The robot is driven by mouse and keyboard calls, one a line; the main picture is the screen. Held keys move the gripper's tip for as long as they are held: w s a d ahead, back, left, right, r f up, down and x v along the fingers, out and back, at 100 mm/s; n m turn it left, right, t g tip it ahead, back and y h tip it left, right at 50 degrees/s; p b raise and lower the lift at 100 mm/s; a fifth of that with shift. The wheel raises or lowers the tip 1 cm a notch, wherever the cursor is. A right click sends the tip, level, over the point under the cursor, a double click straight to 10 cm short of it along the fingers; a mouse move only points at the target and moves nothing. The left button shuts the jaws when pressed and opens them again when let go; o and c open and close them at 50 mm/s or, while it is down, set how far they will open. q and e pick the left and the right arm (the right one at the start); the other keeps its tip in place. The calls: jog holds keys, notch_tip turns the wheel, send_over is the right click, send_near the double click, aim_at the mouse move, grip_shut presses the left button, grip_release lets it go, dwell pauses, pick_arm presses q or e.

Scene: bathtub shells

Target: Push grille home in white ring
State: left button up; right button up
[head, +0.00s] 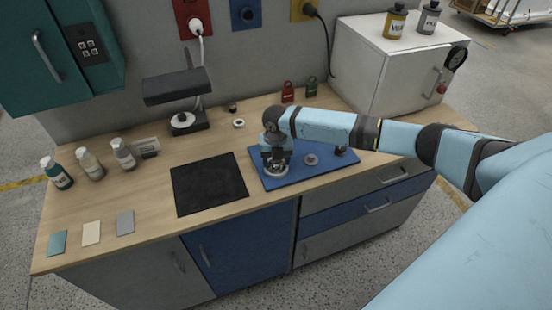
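My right gripper (277,159) points down over the left part of a blue mat (330,170). Directly below its fingertips is a white ring (276,174) lying on the mat. The gripper covers most of the ring's opening. A dark shape shows between the fingers and the ring, too small to tell whether it is the grille or finger parts. Whether the fingers are open or shut is not clear. A grey round piece (311,159) lies on the mat to the right, apart from the gripper. My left gripper is not in view.
A small white ring (239,124) and a dark piece (232,108) lie behind the mat. A black square pad (208,184) lies left of it. A lamp (183,108), several bottles (123,155) and a white cabinet (385,70) stand around. The front right counter strip is free.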

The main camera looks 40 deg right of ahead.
notch_tip(320, 180, up, 14)
jog(key=b, duration=0.1)
jog(key=shift+b, duration=0.4)
dwell(0.5)
